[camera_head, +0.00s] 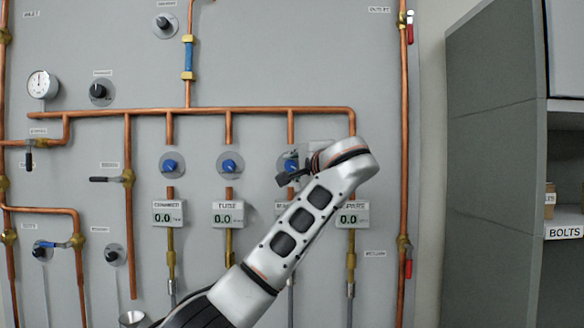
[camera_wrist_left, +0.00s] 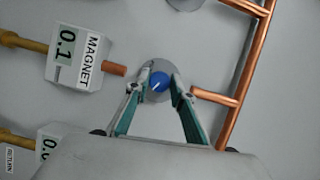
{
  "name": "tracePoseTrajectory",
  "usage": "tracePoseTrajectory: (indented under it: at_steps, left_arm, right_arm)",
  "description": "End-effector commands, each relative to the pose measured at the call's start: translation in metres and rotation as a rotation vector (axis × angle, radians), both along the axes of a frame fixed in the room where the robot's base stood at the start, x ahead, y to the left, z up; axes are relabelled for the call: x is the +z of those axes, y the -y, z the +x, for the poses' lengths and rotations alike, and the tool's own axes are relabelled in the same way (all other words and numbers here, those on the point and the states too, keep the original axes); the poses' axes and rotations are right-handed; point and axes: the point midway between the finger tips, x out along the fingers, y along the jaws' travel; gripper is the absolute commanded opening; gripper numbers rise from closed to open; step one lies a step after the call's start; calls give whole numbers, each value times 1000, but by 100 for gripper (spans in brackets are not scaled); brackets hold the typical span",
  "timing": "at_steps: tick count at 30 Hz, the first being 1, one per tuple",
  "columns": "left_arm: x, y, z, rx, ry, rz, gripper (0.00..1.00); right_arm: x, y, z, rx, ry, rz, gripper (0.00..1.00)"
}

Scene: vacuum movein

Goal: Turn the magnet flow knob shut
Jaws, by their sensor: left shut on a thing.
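The magnet flow knob (camera_wrist_left: 158,80) is a blue round knob with a white pointer line on a grey disc. It also shows partly behind my gripper in the head view (camera_head: 291,164). My left gripper (camera_wrist_left: 158,84) has one fingertip on each side of the knob and is shut on it. The MAGNET display (camera_wrist_left: 76,55) reads 0.1 in the left wrist view. In the head view my arm hides much of this display. My right gripper is in neither view.
Similar blue knobs sit to the left, the chamber knob (camera_head: 172,164) and the tube knob (camera_head: 229,164), with displays at 0.0. Copper pipes (camera_head: 190,110) run across the grey panel. A grey cabinet (camera_head: 492,170) stands at the right.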

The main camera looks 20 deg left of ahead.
Motion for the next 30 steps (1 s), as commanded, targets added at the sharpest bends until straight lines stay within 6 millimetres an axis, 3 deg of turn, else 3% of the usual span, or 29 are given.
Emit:
tracePoseTrajectory:
  at_steps: [12, 30]
  left_arm:
    - [-2, 1, 0, -4, -66, 235, 2]
    - [-2, 2, 0, -5, -84, 291, 2]
  right_arm:
    - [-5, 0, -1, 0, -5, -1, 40]
    - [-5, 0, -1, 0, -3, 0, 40]
